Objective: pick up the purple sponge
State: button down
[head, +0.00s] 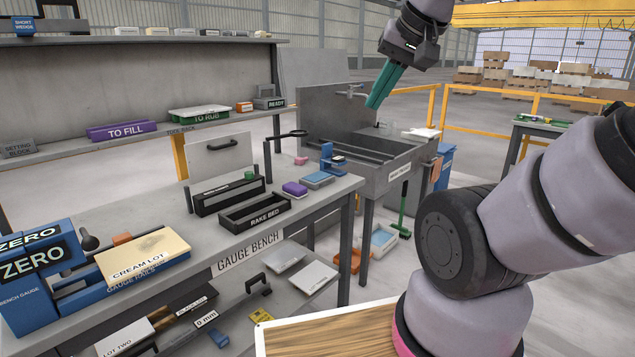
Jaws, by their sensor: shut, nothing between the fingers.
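A small purple block (294,188), which looks like the purple sponge, lies on the grey gauge bench (335,190) near its right end. It is just left of a grey-topped blue block. My gripper (374,103) has teal fingers that are shut and empty. It hangs in the air above the sink, up and to the right of the purple block and well apart from it. The purple block is in plain view, with nothing covering it.
Black trays, one marked RAKE BED (262,212), stand left of the purple block. A blue stand (330,158) and a pink block (301,160) are behind it. A purple TO FILL block (120,130) lies on the shelf. The metal sink (385,185) adjoins the bench.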

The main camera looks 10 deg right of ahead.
aim_at(296, 190)
jog(key=i+j+z, duration=0.2)
jog(key=i, duration=0.25)
jog(key=i+z, duration=0.2)
jog(key=i, duration=0.2)
jog(key=i+j+z, duration=0.2)
jog(key=i, duration=0.25)
jog(key=j, duration=0.05)
